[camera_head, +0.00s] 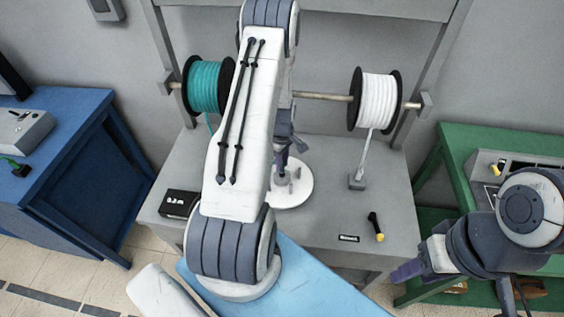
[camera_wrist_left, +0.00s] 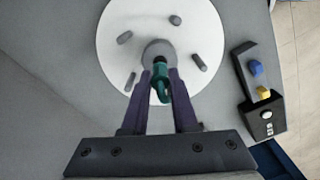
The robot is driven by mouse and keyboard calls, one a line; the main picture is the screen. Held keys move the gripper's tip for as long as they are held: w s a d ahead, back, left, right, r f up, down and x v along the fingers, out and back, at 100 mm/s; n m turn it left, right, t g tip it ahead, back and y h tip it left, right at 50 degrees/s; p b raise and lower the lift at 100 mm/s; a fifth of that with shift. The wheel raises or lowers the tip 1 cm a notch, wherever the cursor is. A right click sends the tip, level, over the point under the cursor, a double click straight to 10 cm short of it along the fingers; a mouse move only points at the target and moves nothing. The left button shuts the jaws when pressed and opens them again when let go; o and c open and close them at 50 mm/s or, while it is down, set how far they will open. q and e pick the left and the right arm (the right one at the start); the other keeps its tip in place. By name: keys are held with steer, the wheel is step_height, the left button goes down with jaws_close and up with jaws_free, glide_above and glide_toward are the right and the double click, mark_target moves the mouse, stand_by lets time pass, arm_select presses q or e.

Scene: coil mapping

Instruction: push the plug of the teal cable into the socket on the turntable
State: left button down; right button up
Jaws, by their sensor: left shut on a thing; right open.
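The white turntable (camera_head: 295,190) stands on the grey bench, partly behind my left arm. In the left wrist view the turntable (camera_wrist_left: 112,62) has several grey pegs and a round grey hub (camera_wrist_left: 158,47) at its middle. My left gripper (camera_head: 283,165) is over the turntable. In the wrist view its purple fingers are shut on the teal plug (camera_wrist_left: 161,82), whose tip is at the hub's near edge. I cannot tell how deep it sits in the socket. The teal cable (camera_head: 207,123) hangs from the teal spool (camera_head: 206,86). My right gripper (camera_head: 405,272) is open and empty at right.
A white spool (camera_head: 375,98) shares the rod; its cable reaches a grey block (camera_head: 357,182). A black display box (camera_head: 180,203) and a black-and-yellow tool (camera_head: 376,226) lie on the bench. The wrist view shows a box with blue and yellow knobs (camera_wrist_left: 257,88). Blue and green tables flank the bench.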

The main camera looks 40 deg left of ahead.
arm_select(q)
steer(key=shift+f+b, duration=0.9)
steer(key=shift+f, duration=0.2)
stand_by(0.7)
steer(key=c, duration=0.6)
jaws_free()
step_height(320, 180, up, 10)
steer(key=b, duration=0.3)
steer(key=shift+r, duration=0.25)
